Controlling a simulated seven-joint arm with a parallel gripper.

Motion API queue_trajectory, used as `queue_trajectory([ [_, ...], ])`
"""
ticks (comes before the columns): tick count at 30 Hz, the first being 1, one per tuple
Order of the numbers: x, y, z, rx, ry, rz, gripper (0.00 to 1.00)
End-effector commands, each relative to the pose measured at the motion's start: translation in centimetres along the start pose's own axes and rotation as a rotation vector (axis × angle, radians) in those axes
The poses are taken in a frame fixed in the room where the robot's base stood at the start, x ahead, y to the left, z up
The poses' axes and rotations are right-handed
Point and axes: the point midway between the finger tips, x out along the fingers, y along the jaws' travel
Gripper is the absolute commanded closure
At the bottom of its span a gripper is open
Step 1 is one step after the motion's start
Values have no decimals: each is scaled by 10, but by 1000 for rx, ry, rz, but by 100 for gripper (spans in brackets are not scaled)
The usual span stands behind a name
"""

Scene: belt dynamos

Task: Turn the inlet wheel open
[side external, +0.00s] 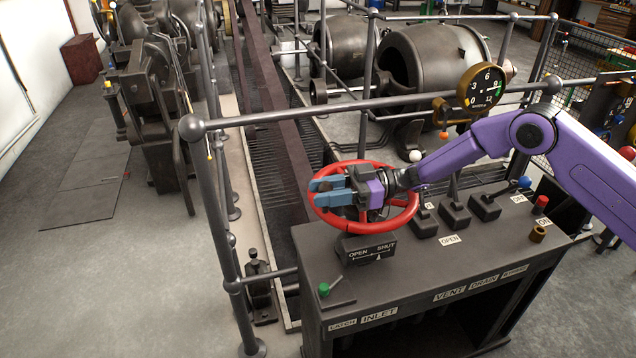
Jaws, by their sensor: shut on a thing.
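The red inlet wheel (402,222) sits on top of the dark control desk, above the INLET label (380,315). My gripper (322,192) reaches over the wheel from the right. Its blue fingers are shut on the wheel's rim at the left side, and they hide part of the rim and hub. In front of the wheel is a plate marked OPEN and SHUT (372,251). A small pale pointer (379,258) on it stands under SHUT.
A green-knobbed latch lever (324,289) stands at the desk's front left. Several levers (454,212) stand right of the wheel, with a red knob (541,203) farther right. A grey railing (300,114) and a round gauge (481,87) are behind.

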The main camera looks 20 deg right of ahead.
Motion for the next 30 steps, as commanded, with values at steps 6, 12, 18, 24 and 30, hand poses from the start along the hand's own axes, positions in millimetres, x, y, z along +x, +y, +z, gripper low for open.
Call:
queue_trajectory([
  [6, -13, -19, 0, -2, 2, -203, 100],
  [12, -25, -32, 0, -3, 2, -355, 100],
  [18, -36, -41, -1, -2, 2, -456, 100],
  [24, -48, -48, -2, -2, 3, -451, 100],
  [30, -60, -52, -1, -5, 3, -578, 100],
])
